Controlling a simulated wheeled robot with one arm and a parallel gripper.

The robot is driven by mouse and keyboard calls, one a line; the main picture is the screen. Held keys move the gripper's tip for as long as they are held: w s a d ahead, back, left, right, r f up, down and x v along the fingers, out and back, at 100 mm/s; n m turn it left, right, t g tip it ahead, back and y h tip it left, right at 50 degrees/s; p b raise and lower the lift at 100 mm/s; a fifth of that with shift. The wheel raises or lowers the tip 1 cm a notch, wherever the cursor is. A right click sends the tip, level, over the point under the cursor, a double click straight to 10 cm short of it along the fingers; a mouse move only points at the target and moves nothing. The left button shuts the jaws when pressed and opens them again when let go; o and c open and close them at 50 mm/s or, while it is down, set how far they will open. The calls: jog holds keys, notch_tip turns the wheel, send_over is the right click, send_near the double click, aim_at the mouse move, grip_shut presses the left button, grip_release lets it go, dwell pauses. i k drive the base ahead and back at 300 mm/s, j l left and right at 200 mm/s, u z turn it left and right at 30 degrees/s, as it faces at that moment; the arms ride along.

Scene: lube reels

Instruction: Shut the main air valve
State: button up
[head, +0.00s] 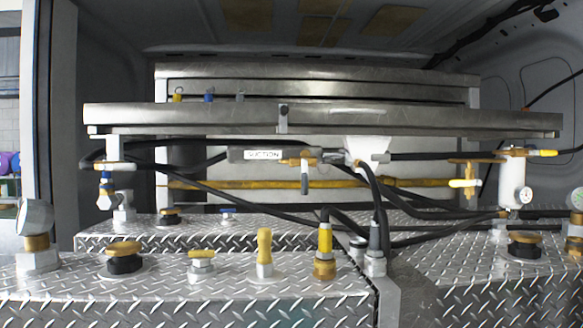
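No label in the head view marks the main air valve, so I cannot tell which valve it is. On the right, a brass valve with a pale yellow handle (464,183) sits on the pipework under the metal shelf. Right of it hangs a white air unit (512,172) with a round gauge (524,195). A yellow lever (542,153) lies level at that unit's upper right. A brass valve with a dark downward handle (304,176) is near the middle. My gripper is not in view.
A metal shelf (330,117) spans the width above the pipework. A grey "SUCTION" fitting (263,155) and black hoses cross the middle.

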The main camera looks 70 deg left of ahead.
aim_at(114, 166)
jog(key=u, duration=2.35)
jog(key=i+u, duration=0.15)
jog(key=u, duration=0.2)
jog(key=i+l+u, duration=0.1)
jog(key=u, duration=0.3)
jog(key=i+l+u, duration=0.1)
jog(key=u, duration=0.25)
jog(key=i, duration=0.1)
